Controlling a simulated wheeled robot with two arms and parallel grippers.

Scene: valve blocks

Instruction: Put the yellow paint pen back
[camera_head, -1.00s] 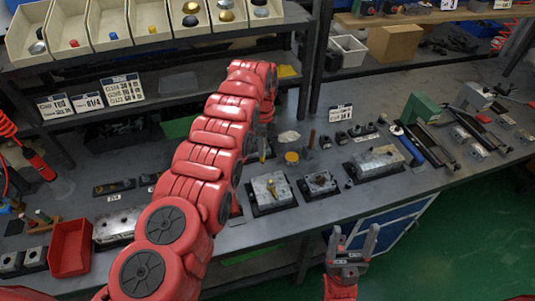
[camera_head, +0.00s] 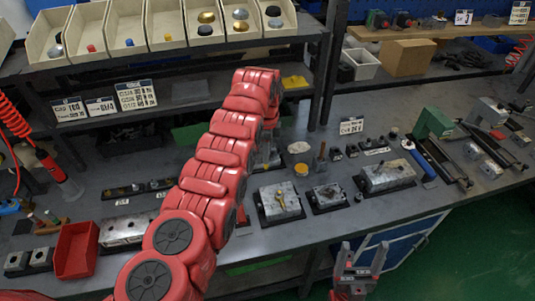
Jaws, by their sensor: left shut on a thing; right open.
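My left arm reaches from the bottom left over the bench. My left gripper (camera_head: 267,156) is low over the bench, left of a round tub with a pale yellow top (camera_head: 298,147), and is mostly hidden behind my arm. It is shut on a slim thing, which I take to be the yellow paint pen; its colour and tip are too small and covered to make out. My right gripper (camera_head: 362,257) is open and empty, in front of the bench's front edge.
Another small valve block (camera_head: 327,196) and a long block (camera_head: 387,176) lie to the right. A red bin (camera_head: 76,250) is at the left. Shelf bins (camera_head: 128,28) hang above the bench.

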